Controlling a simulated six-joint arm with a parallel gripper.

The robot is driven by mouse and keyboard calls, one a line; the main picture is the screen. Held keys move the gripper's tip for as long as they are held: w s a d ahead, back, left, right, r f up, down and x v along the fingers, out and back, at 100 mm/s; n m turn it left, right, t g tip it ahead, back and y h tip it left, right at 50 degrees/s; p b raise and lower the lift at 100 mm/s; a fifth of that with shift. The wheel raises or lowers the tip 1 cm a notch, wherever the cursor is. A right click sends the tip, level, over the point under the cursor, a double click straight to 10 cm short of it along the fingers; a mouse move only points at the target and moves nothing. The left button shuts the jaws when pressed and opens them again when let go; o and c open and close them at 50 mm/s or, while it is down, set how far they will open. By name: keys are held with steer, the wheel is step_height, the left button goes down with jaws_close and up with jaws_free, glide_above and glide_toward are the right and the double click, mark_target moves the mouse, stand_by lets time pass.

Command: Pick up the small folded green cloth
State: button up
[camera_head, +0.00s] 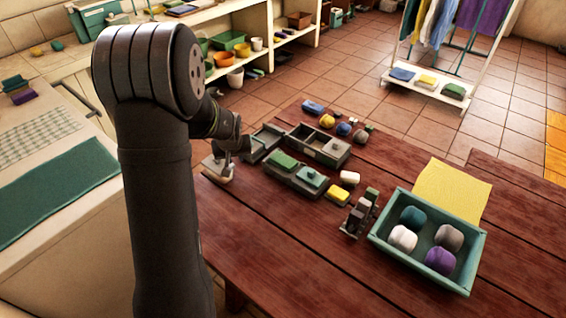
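Small green folded-looking pieces lie in and on the grey divided box in the middle of the wooden table. The left one is a flat green piece (283,160); the right one is a teal-green piece (312,178) with a small raised part on top. I cannot tell for certain which is the small folded cloth. Another folded green cloth (453,90) lies on the low shelf of the clothes rack at the back right.
A teal tray (379,239) with several rounded bundles stands at the right, by a yellow cloth (452,190). The table's front is clear.

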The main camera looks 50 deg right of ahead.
steer(key=o, duration=1)
steer(key=shift+o, duration=0.2)
steer(key=s+d+r+n+g+y, duration=0.2)
steer(key=s+d+r+n, duration=0.25)
steer(key=d, duration=0.25)
steer(key=s+d+r+n+g+y, duration=0.1)
steer(key=s+d+r+n, duration=0.2)
steer(key=s+d+r, duration=0.4)
glide_above(283, 160)
steer(key=f, duration=1.2)
steer(key=shift+s+d+f, duration=0.25)
steer(key=shift+s+d, duration=0.05)
steer(key=shift+s, duration=0.1)
steer(key=shift+w+a+f, duration=0.1)
steer(key=shift+w+f, duration=0.1)
steer(key=shift+f, duration=1.1)
steer(key=shift+w+a+f, duration=0.1)
steer(key=shift+w+f, duration=0.1)
steer(key=shift+f, duration=1.1)
